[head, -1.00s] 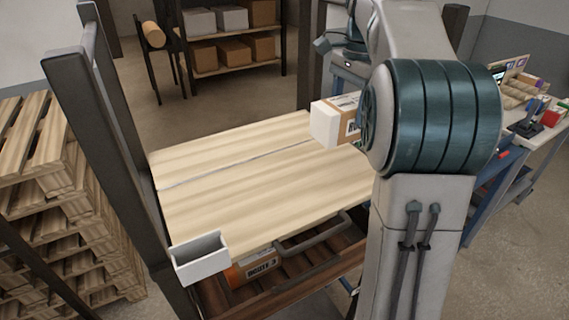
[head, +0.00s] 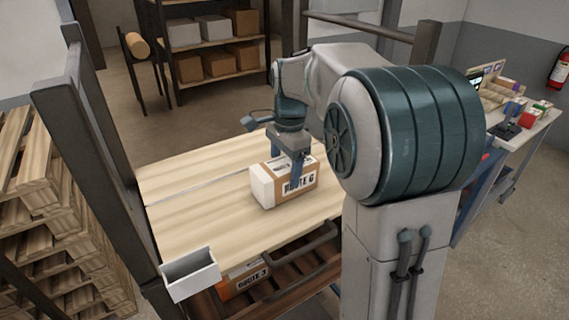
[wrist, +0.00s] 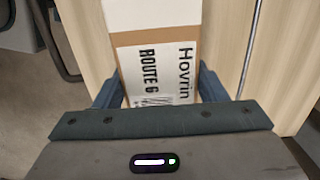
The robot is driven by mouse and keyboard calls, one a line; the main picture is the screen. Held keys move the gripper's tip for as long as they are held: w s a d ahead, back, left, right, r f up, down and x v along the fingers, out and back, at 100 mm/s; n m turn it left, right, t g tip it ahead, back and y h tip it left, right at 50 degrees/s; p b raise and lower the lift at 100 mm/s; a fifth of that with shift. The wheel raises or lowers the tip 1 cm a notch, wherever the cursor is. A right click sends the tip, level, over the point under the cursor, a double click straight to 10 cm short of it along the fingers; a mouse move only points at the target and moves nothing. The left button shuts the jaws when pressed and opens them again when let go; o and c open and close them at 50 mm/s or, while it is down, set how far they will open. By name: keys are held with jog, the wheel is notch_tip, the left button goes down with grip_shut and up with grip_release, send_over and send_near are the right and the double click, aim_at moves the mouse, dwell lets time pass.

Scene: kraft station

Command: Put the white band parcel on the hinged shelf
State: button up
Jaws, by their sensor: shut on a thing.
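The white band parcel (head: 263,186) is a brown box with a white end and a label reading ROUTE 6. It also shows in the wrist view (wrist: 125,48). My gripper (head: 296,172) is shut on it from above, with a finger on each side in the wrist view (wrist: 160,92). The hinged shelf (head: 200,215) is a flat pale wooden board with a seam across it. The parcel is over the right part of the board; I cannot tell whether its underside touches.
A small grey open bin (head: 190,274) hangs at the shelf's front left corner. A box marked ROUTE 3 (head: 245,280) lies below on a dark slatted rack. Dark posts (head: 85,160) stand at the left. The shelf's left and middle are clear.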

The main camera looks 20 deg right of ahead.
jog(key=shift+f, duration=0.2)
jog(key=o, duration=1.2)
notch_tip(320, 180, up, 12)
jog(key=shift+s+a+f+n+t+h, duration=0.15)
jog(key=shift+s+f+n+t, duration=0.5)
jog(key=shift+s+f+n, duration=2.35)
jog(key=shift+s+d+f+n+t+h, duration=0.1)
jog(key=shift+s+f+n+t, duration=0.6)
jog(key=shift+s+f+n, duration=2.25)
jog(key=shift+s+a+f+n+t+h, duration=0.15)
jog(key=shift+s+f+n+t, duration=0.8)
jog(key=shift+s, duration=3.7)
